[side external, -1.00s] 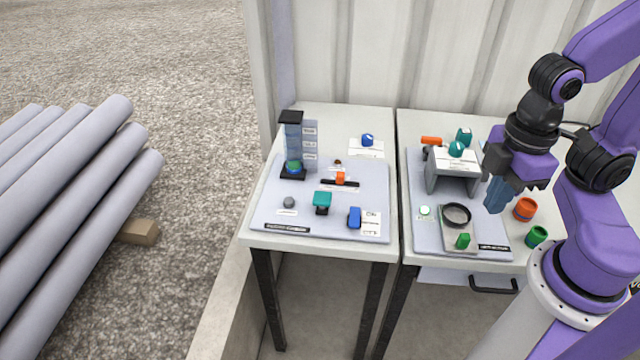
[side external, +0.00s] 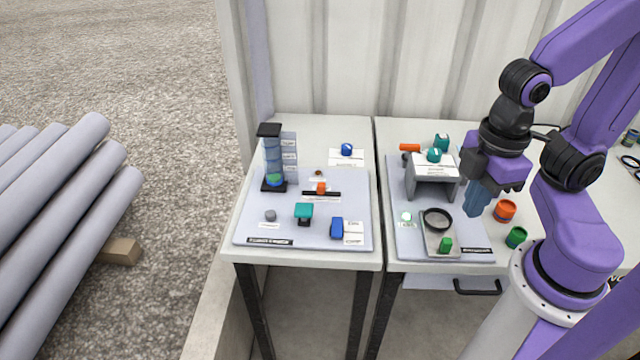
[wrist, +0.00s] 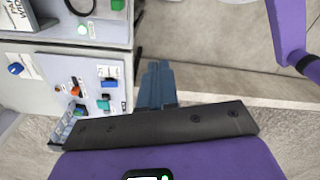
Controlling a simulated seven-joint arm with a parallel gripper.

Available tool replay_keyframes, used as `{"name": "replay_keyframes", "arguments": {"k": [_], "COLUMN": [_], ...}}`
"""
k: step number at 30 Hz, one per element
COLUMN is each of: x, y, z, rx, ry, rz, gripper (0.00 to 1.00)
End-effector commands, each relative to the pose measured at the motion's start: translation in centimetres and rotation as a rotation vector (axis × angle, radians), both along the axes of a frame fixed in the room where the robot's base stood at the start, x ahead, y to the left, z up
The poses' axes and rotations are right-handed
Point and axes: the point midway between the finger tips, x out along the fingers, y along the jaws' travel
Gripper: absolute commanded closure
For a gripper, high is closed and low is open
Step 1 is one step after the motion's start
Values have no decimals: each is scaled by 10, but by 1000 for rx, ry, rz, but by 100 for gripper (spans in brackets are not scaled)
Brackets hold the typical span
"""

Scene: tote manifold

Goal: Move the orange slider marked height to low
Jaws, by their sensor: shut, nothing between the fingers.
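The orange slider (side external: 321,188) sits near the middle of a black slot on the grey panel (side external: 350,182) of the left table. Its label is too small to read. It also shows small in the wrist view (wrist: 75,91). My gripper (side external: 474,213) is shut and empty, its blue fingers pointing down over the right table, well right of the slider and apart from it. In the wrist view the closed fingers (wrist: 158,66) show at the middle, right of the panel.
The left panel also holds a tube tower (side external: 272,160), a teal handle (side external: 304,210), a blue switch (side external: 337,228) and a grey knob (side external: 270,215). A grey bridge-shaped stand (side external: 432,175), orange cup (side external: 505,210) and green cup (side external: 516,237) stand on the right table.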

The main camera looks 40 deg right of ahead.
Motion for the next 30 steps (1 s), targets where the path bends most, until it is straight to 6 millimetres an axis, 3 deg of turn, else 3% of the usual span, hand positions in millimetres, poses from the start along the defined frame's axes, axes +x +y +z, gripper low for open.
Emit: {"name": "replay_keyframes", "arguments": {"k": [2, 3, 7, 11, 16, 21, 26, 30], "x": [0, 0, 7, 35, 103, 180, 255, 315], "y": [0, 0, 5, 22, 49, 60, 52, 32], "z": [0, 0, 2, 7, 13, 10, -2, -18], "rx": [0, 0, -1, -6, -13, -18, -22, -24], "ry": [0, 0, 0, 1, 4, 7, 12, 14], "rz": [0, 0, -8, -38, -97, -156, -211, -257], "gripper": [100, 94, 51, 51, 51, 51, 51, 51]}}
